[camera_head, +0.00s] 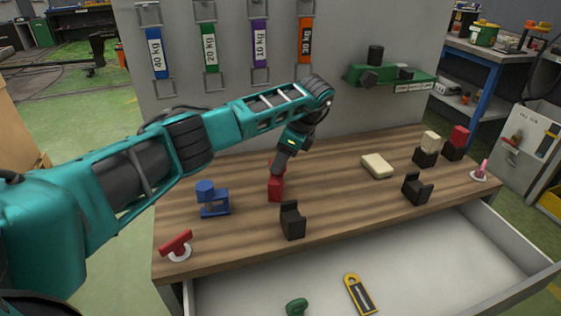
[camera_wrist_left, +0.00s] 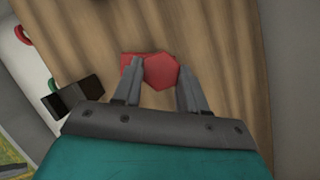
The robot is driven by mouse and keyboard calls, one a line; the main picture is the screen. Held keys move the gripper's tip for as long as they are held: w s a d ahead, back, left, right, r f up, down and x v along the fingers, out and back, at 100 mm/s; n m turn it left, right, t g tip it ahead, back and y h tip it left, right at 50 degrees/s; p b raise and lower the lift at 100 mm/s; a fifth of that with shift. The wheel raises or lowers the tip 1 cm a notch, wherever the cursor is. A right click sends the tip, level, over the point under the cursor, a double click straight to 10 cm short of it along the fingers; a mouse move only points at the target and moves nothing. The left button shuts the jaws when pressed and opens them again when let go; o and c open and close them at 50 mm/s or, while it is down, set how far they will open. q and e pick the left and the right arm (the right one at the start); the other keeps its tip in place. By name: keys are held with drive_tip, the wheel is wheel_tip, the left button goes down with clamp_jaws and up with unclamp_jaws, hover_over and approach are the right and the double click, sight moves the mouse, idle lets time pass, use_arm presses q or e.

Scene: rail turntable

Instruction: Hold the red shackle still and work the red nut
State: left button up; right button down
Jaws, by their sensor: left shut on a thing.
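The red shackle (camera_head: 275,188) stands on the wooden bench, below my left gripper (camera_head: 280,166), which comes down on it from above. In the left wrist view the six-sided red nut (camera_wrist_left: 161,71) lies between the two fingers of my left gripper (camera_wrist_left: 161,80). The gripper is shut on the nut. Part of the red shackle (camera_wrist_left: 127,60) shows beside the left finger in that view; the rest is hidden under the nut and finger. In the head view the fingers mostly hide the nut. My right gripper is in neither view.
A blue shackle-like piece (camera_head: 213,200) stands to the left and a black holder (camera_head: 292,221) just in front. A red T-handle (camera_head: 176,245) is at the front left. A cream block (camera_head: 377,166) and another black holder (camera_head: 417,189) are to the right. An open drawer (camera_head: 420,262) is below.

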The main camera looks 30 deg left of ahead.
use_arm(q)
drive_tip(key=shift+n, duration=0.3)
drive_tip(key=n+g+b, duration=0.1)
drive_tip(key=n, duration=0.2)
drive_tip(key=shift+w+a+h+b, duration=0.1)
drive_tip(key=shift+w+h+b, duration=0.05)
drive_tip(key=shift+h+b, duration=0.25)
drive_tip(key=shift+n+g+h+b, duration=0.35)
drive_tip(key=shift+n+b, duration=0.5)
drive_tip(key=shift+n, duration=0.35)
drive_tip(key=o, duration=1.3)
drive_tip(key=shift+o, duration=0.2)
drive_tip(key=shift+r, duration=0.1)
